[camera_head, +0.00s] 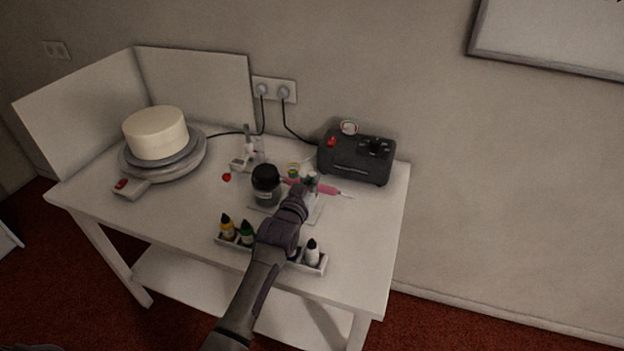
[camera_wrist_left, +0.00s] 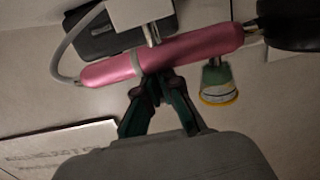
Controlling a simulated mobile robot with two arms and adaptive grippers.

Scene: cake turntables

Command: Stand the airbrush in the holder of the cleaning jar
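The pink airbrush (camera_head: 329,189) lies roughly level in the head view, just right of the cleaning jar (camera_head: 266,188), a dark jar with a black lid. In the left wrist view the airbrush (camera_wrist_left: 195,48) crosses my fingertips, with a grey hose at its left end and a green cup with a yellow rim (camera_wrist_left: 217,82) beside it. My left gripper (camera_head: 311,184) reaches over its middle; the fingers (camera_wrist_left: 155,80) are close together and appear shut on it. A dark round shape (camera_wrist_left: 290,22) sits by its right end. The jar's holder is not clearly seen. My right gripper is not in view.
A black compressor (camera_head: 357,158) stands at the back right. A bottle rack (camera_head: 316,266) lines the front edge, partly behind my arm. A white stand (camera_head: 245,157) is behind the jar. A cake (camera_head: 155,133) on a turntable (camera_head: 189,163) fills the left. The table's right front is clear.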

